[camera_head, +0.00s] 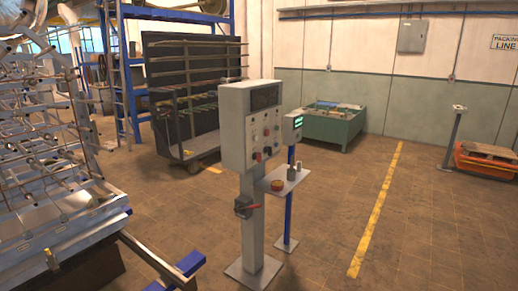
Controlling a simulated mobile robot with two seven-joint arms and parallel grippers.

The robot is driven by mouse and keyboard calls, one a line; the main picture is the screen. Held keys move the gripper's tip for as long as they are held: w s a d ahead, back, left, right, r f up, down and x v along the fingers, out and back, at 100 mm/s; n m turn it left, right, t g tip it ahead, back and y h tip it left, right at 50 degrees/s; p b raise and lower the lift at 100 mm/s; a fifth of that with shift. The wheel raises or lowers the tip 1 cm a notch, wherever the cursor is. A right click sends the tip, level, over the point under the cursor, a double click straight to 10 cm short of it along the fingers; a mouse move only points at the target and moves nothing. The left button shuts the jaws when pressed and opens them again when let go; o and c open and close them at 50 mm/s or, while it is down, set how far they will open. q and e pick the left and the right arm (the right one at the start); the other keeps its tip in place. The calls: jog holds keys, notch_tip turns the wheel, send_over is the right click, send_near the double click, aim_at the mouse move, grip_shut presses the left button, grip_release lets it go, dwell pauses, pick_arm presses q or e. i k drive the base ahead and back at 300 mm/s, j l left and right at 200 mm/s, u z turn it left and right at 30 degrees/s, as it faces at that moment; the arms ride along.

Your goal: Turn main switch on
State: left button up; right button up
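A grey control cabinet (250,125) stands on a grey post in the middle of the camera_head view. Its front has a dark display panel at the top and several small buttons and knobs below. A switch with a red handle (249,206) is mounted on a dark box on the post under the cabinet. The handle points out to the right, roughly level. I cannot tell from its look which of these is the main switch. Neither of my grippers is in view.
A blue post with a small green-lit box (292,126) and a shelf (285,180) with small items stands right behind the cabinet. A metal rack machine (60,190) fills the left. A blue-ended rail (188,263) juts out front left. Open floor (330,240) lies to the right.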

aim_at(257, 156)
jog(key=i+l+u, duration=0.1)
jog(key=i, duration=0.45)
jog(key=i+l+u, duration=0.15)
jog(key=i+l, duration=0.2)
jog(key=i, duration=0.2)
jog(key=i+l+u, duration=0.1)
jog(key=i+l, duration=0.25)
jog(key=i, duration=0.2)
jog(key=i+l+u, duration=0.1)
jog(key=i+l, duration=0.25)
jog(key=i, duration=0.15)
